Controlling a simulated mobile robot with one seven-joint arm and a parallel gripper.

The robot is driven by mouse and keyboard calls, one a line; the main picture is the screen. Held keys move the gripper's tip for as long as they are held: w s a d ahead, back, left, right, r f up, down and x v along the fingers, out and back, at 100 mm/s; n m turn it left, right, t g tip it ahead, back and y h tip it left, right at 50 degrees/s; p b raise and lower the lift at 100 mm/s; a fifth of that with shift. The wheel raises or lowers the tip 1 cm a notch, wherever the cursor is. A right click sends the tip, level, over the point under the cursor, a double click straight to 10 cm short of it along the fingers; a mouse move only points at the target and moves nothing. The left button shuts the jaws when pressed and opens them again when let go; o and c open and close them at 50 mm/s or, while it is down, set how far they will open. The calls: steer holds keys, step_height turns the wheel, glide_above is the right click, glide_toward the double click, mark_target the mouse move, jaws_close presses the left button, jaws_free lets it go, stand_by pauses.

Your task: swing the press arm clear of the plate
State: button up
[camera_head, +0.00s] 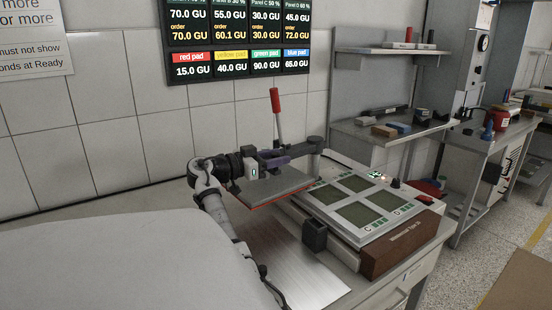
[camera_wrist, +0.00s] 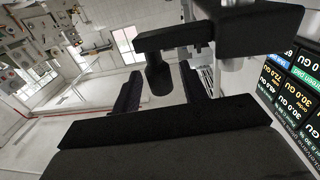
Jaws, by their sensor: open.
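The press arm (camera_head: 313,147) is a dark bar with an upright red-tipped handle (camera_head: 275,102) and a flat grey pressing board with a red lower edge (camera_head: 272,187). The board hangs left of the plate (camera_head: 368,229), a light frame with several dark green panels; its right corner overlaps the plate's left edge in the head view. My gripper (camera_head: 268,160) is at the press arm above the board, its purple fingers open. In the wrist view the open fingers (camera_wrist: 160,88) stand on either side of a dark knob (camera_wrist: 157,76); I cannot tell whether they touch it.
A bare metal sheet (camera_head: 275,265) lies in front of the board. A small black holder (camera_head: 315,236) stands at the plate's front left. A wall screen (camera_head: 238,35) lists values. Shelves (camera_head: 385,130) with blocks stand at the back right.

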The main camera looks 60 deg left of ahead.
steer(key=s+b, duration=0.2)
steer(key=s, duration=0.5)
steer(key=shift+s, duration=0.15)
